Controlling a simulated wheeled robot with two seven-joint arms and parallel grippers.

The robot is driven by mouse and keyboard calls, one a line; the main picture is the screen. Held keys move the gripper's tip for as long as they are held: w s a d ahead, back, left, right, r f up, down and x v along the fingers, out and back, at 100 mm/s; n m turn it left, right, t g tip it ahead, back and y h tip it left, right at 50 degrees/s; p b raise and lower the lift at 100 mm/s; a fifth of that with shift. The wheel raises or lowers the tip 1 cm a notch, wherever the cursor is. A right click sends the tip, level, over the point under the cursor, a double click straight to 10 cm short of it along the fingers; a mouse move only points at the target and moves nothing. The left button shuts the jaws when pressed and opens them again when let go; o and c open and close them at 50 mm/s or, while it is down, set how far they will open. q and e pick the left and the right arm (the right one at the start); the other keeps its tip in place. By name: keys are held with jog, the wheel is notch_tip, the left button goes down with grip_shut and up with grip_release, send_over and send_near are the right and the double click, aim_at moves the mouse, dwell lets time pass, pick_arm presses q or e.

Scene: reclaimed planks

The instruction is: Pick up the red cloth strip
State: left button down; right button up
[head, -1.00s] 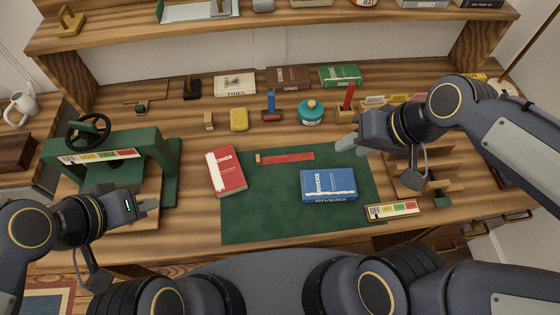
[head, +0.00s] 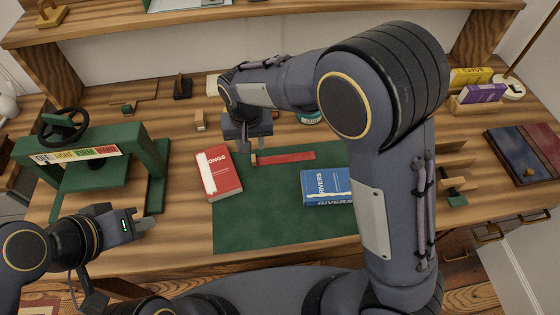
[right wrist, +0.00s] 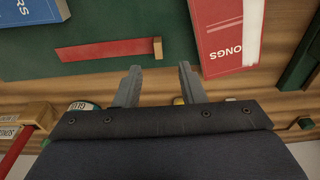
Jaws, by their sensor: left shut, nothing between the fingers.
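The red cloth strip (head: 287,157) lies flat at the back edge of the green mat (head: 270,225), with a small tan block at its left end. My right gripper (head: 254,147) is above that left end, pointing down. In the right wrist view the strip (right wrist: 105,50) lies just beyond the fingers (right wrist: 157,77), which are apart with nothing between them. My left gripper (head: 142,223) is shut and empty at the left, in front of the green press.
A red book (head: 217,176) lies left of the strip and a blue book (head: 326,187) to its right front. The green press (head: 88,160) stands at the left. My right arm hides much of the table's right and back.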

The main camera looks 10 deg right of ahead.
aim_at(253, 158)
jog(key=f, duration=0.5)
jog(key=w+f, duration=0.1)
jog(key=f, duration=0.1)
jog(key=shift+w+d+f, duration=0.1)
jog(key=shift+d+f, duration=0.05)
jog(key=shift+f, duration=0.1)
grip_shut()
